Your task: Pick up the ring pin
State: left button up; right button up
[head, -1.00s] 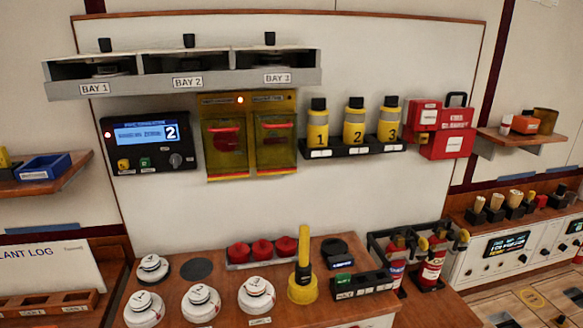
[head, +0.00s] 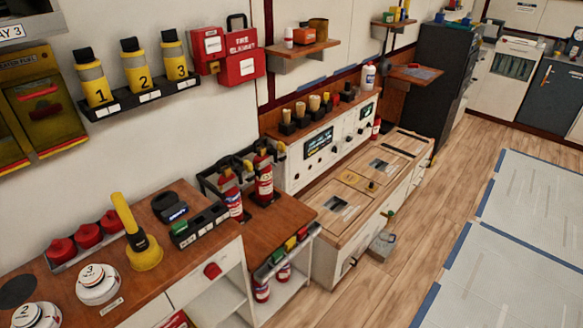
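I cannot make out a ring pin for certain in the head view. Two red fire extinguishers, a left one (head: 232,200) and a right one (head: 264,182), stand in a dark rack at the right end of the wooden counter (head: 285,212). Their tops are dark and too small to show whether a pin is in them. More red cylinders (head: 262,291) sit on the shelf below. Neither of my grippers is in view.
A yellow upright tool (head: 130,225), white numbered detectors (head: 97,284) and red domes (head: 61,250) crowd the counter. A white console (head: 310,158) and a low wooden-topped bench (head: 350,188) stand beyond.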

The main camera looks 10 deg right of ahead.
aim_at(248, 166)
jog(key=i+l, duration=0.15)
jog(key=l, duration=0.15)
jog(key=i+l, duration=0.2)
jog(key=l, duration=0.15)
jog(key=i+l+u, duration=0.1)
jog(key=l, duration=0.2)
jog(key=i+l, duration=0.25)
jog(key=l, duration=0.1)
